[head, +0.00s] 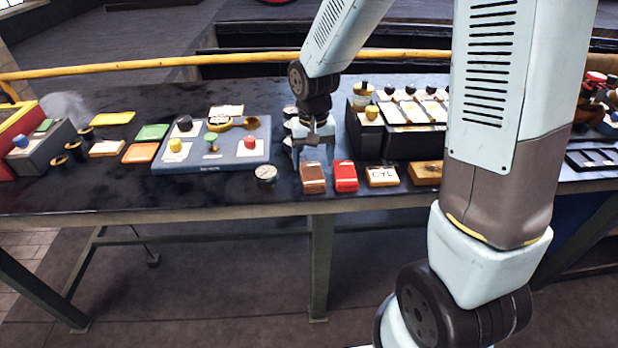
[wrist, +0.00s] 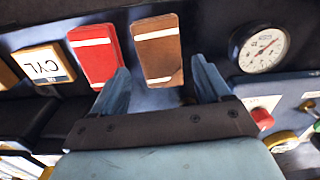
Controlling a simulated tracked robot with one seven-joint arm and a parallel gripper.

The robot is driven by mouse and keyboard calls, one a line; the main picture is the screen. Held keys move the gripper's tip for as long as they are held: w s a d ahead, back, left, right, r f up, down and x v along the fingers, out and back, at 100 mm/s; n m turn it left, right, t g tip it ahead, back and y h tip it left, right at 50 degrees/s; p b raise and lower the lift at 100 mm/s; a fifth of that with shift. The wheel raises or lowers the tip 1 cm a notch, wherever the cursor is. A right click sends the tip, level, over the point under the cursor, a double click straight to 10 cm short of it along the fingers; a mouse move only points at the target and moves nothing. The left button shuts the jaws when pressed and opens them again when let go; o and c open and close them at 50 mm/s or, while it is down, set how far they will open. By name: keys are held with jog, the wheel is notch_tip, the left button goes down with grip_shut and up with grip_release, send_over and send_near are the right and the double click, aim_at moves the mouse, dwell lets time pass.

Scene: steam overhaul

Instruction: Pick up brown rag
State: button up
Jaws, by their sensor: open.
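The brown rag (head: 313,178) is a flat folded rectangle with a white stripe. It lies on the dark bench top near the front edge, just left of the red rag. In the wrist view the brown rag (wrist: 157,50) is ahead of my gripper (wrist: 161,84), roughly between the lines of its two blue-grey fingers. My gripper (head: 312,158) is open and empty, just behind the rag in the head view. The rag's near end reaches close to the fingertips in the wrist view; I cannot tell whether they touch.
A red rag (wrist: 95,54) lies close beside the brown one. A CYL card block (head: 382,176) is further right. A round gauge (head: 266,173) sits to the left, in front of a blue tray (head: 225,160). A black rack (head: 400,143) stands behind on the right.

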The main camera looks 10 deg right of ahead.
aim_at(312, 173)
jog(key=shift+f, duration=2.05)
jog(key=shift+c, duration=0.3)
jog(key=c, duration=0.8)
